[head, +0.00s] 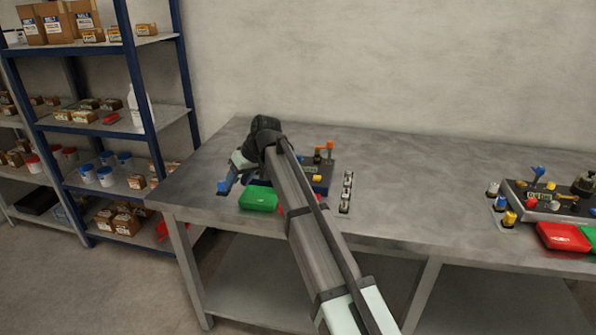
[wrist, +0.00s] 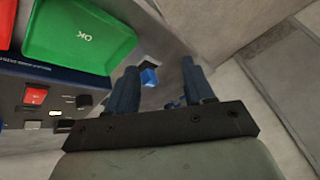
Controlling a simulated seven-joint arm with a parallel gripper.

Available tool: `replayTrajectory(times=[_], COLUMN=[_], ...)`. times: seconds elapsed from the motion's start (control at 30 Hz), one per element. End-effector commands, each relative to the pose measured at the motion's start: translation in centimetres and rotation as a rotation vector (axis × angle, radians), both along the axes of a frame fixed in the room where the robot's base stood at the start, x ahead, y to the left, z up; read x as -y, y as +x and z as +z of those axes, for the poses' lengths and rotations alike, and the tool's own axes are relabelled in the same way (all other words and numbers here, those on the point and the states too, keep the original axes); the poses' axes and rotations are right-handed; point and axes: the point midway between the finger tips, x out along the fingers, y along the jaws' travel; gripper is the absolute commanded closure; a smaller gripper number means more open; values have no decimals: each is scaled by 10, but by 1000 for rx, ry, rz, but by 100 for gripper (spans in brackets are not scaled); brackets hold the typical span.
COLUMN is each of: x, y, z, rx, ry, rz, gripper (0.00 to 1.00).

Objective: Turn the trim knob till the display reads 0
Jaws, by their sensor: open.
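My gripper (head: 229,182) is over the left end of the bench, beside the left genset panel (head: 322,184). In the wrist view my gripper (wrist: 159,68) is open, with its two fingers apart. A small blue part (wrist: 149,77) shows between the fingers, nearer the left one; it also shows at the bench's left end in the head view (head: 222,187). I cannot tell whether a finger touches it. My arm hides part of the left panel, and I cannot read a display there. I cannot tell which part is the trim knob. The right genset panel (head: 523,190) has a small display, unreadable here.
A green OK tray (wrist: 80,35) lies beside the gripper. Small cylinders stand in a row (head: 346,192) right of the left panel. A red tray (head: 562,237) is at the right. Loaded shelves (head: 100,130) stand left.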

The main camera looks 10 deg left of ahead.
Motion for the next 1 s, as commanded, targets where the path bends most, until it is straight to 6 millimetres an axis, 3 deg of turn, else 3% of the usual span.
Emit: replayTrajectory(times=[0.03,0.2,0.3,0.4,0.5,0.67,1.0], x=[27,108,144,169,181,182,165], y=[29,86,107,119,125,129,143], z=[20,57,71,80,83,75,24], rx=[36,117,145,163,172,172,171], ry=[-25,-116,-159,-186,-201,-206,-205], rz=[-39,-142,-188,-218,-234,-238,-236], gripper=[48,48,48,48,48,48,48])
